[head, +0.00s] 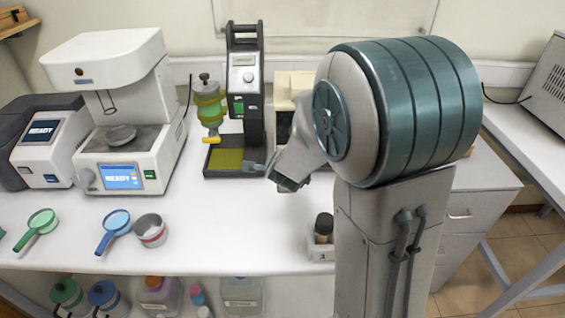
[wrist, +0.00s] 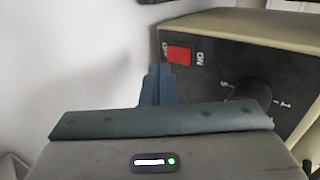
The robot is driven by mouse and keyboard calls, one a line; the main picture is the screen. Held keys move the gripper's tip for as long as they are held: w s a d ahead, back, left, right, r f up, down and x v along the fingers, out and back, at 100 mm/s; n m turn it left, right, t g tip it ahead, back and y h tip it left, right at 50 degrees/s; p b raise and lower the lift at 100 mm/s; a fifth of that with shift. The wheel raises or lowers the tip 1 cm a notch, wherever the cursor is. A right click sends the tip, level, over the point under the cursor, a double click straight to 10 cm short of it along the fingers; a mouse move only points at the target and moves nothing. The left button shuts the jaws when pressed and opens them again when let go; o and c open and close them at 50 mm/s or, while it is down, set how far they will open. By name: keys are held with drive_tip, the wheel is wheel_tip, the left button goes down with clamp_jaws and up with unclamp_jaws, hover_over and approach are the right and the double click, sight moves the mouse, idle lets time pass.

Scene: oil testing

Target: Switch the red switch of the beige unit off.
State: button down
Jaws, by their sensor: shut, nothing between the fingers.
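The beige unit (wrist: 225,22) fills the right of the wrist view, with a dark front panel and a round black knob (wrist: 249,100). Its red switch (wrist: 179,54) sits near the panel's upper left corner, between OFF and ON labels. I cannot tell which side is pressed. In the head view the beige unit (head: 289,82) is mostly hidden behind my arm, and the switch does not show. My gripper (wrist: 158,70) is shut and empty, its tips just below and left of the switch in the picture. Contact cannot be told. In the head view my gripper (head: 252,167) points left over the table.
A black stand (head: 242,95) with a green-yellow vessel (head: 208,104) and a yellow-green tray stands just left of the beige unit, near my fingertips. A white tester (head: 140,165) is further left. A small dark-capped bottle (head: 323,226) stands near the front edge. The middle tabletop is clear.

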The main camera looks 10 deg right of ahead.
drive_tip(key=p+v, duration=0.3)
drive_tip(key=v, duration=0.6)
drive_tip(key=shift+r+p, duration=0.3)
drive_tip(key=shift+p, duration=0.1)
drive_tip(key=shift+d, duration=0.1)
drive_tip(key=s+a+r+n+g+y, duration=0.2)
drive_tip(key=s+a+r+n+y, duration=0.4)
drive_tip(key=n, duration=0.6)
drive_tip(key=s+d+n+g+h, duration=0.3)
drive_tip(key=s+d+n, duration=0.4)
drive_tip(key=s, duration=0.5)
drive_tip(key=shift+s+r+n+g+h, duration=0.3)
drive_tip(key=shift+r+n+g+h, duration=0.15)
drive_tip(key=shift+n, duration=0.25)
